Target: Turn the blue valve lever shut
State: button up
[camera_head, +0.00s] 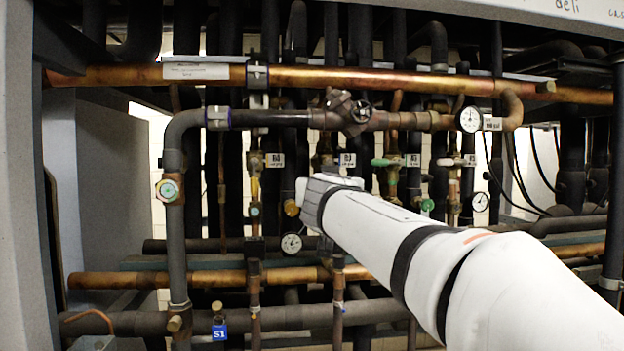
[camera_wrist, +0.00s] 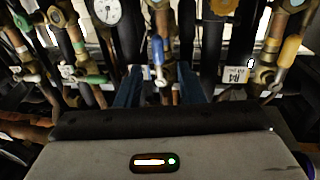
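The blue valve lever (camera_wrist: 160,74) shows in the wrist view as a short pale and blue handle hanging from a brass valve. My gripper (camera_wrist: 159,69) has its two dark blue fingers apart, one on each side of the lever. A gap shows between the lever and each finger; I cannot tell how deep the lever sits between them. In the head view my white arm reaches in from the lower right, and its end (camera_head: 312,190) is at the middle of the rack. The lever cannot be made out there; my arm covers that area.
Green handles (camera_head: 384,162) are right of my gripper. A yellow handle (camera_wrist: 291,50) is at the right in the wrist view. A copper pipe (camera_head: 400,82) and a dark pipe with a round valve (camera_head: 360,112) run above. A gauge (camera_head: 291,243) sits below.

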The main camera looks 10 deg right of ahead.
jog(key=w, duration=0.2)
jog(key=w+d+p, duration=0.1)
jog(key=w, duration=0.1)
jog(key=w+p, duration=0.1)
jog(key=w, duration=0.2)
jog(key=shift+d, duration=0.25)
jog(key=shift+w, duration=0.25)
jog(key=shift+s, duration=0.1)
jog(key=shift+c, duration=0.4)
grip_shut()
